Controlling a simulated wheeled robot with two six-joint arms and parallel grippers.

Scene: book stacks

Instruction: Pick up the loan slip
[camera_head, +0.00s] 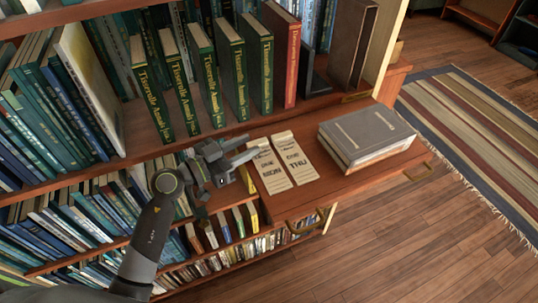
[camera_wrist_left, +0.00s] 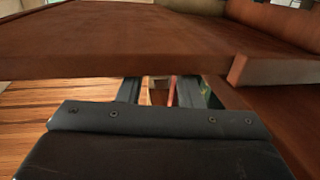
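Two cream paper slips lie side by side on the wooden pull-out shelf (camera_head: 340,188) in the head view. The left slip (camera_head: 268,168) appears to read MON and the right slip (camera_head: 296,160) reads THU. My left gripper (camera_head: 250,149) is just left of the left slip, at the shelf's left end. Its two fingers are apart, with nothing seen held. In the left wrist view the fingers (camera_wrist_left: 160,90) also stand apart, with a wooden board across the view beyond them. Whether a fingertip touches the slip cannot be told. My right gripper is not in view.
A thick grey book (camera_head: 368,133) lies on the shelf right of the slips. Green books (camera_head: 205,72) and a red book (camera_head: 284,55) stand upright behind. Full bookshelves (camera_head: 110,215) lie below. The floor (camera_head: 410,240) at right is clear, with a striped rug (camera_head: 470,140).

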